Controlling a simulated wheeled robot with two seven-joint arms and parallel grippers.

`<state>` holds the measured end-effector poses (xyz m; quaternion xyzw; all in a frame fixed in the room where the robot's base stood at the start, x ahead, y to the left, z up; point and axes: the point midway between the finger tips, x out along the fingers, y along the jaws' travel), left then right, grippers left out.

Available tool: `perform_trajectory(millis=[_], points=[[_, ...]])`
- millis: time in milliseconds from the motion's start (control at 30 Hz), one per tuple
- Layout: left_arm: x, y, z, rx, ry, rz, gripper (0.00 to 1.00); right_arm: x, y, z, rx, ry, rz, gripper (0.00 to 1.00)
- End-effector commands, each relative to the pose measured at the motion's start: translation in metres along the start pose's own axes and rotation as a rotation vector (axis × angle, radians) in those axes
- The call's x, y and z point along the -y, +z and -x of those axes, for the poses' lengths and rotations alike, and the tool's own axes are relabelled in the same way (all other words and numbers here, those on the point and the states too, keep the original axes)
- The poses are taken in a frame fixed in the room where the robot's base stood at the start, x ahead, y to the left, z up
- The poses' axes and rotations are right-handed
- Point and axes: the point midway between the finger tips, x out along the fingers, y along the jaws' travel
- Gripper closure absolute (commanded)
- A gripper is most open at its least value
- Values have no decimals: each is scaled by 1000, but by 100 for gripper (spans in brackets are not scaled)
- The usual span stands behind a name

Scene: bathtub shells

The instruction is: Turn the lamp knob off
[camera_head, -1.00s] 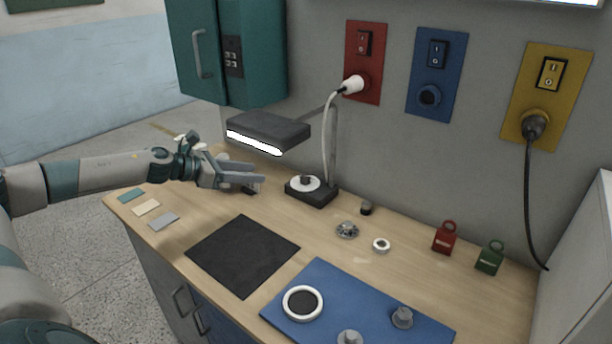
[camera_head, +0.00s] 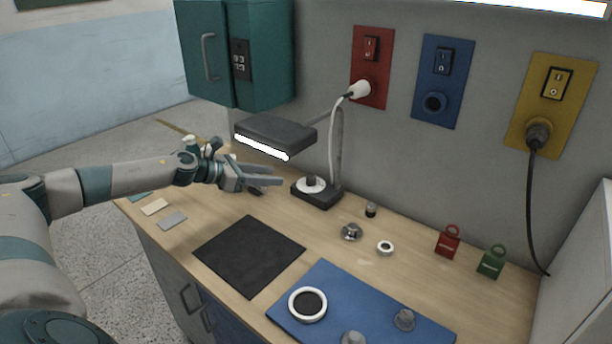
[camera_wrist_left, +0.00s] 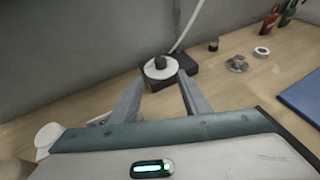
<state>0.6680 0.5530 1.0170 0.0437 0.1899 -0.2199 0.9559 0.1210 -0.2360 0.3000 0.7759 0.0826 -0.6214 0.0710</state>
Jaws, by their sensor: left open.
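The desk lamp has a dark flat head (camera_head: 275,133) with a bright white strip along its front edge. Its black base (camera_head: 318,199) stands on the wooden desk and carries a white disc with a dark lamp knob (camera_head: 311,180). The knob also shows in the left wrist view (camera_wrist_left: 160,62), ahead of and between the fingertips. My left gripper (camera_head: 278,176) is open and empty, just left of the lamp base and apart from the knob. It shows in the left wrist view too (camera_wrist_left: 158,88). My right gripper is not in view.
Red (camera_head: 372,68), blue (camera_head: 440,82) and yellow (camera_head: 551,105) switch panels are on the wall. A teal cabinet (camera_head: 265,50) hangs at left. A black mat (camera_head: 248,256), a blue mat (camera_head: 330,322) and red (camera_head: 448,241) and green (camera_head: 492,262) padlocks are on the desk.

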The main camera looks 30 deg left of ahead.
Motion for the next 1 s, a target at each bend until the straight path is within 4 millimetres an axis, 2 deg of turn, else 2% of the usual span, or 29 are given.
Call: perform_trajectory(millis=[200,400,800,1000], points=[[1,3,-21,1,-2,1,57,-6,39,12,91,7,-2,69],[1,5,-52,1,-2,0,57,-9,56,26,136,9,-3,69],[1,2,-113,1,0,1,57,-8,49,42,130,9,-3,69],[0,0,-130,-1,-1,1,57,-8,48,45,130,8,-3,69]])
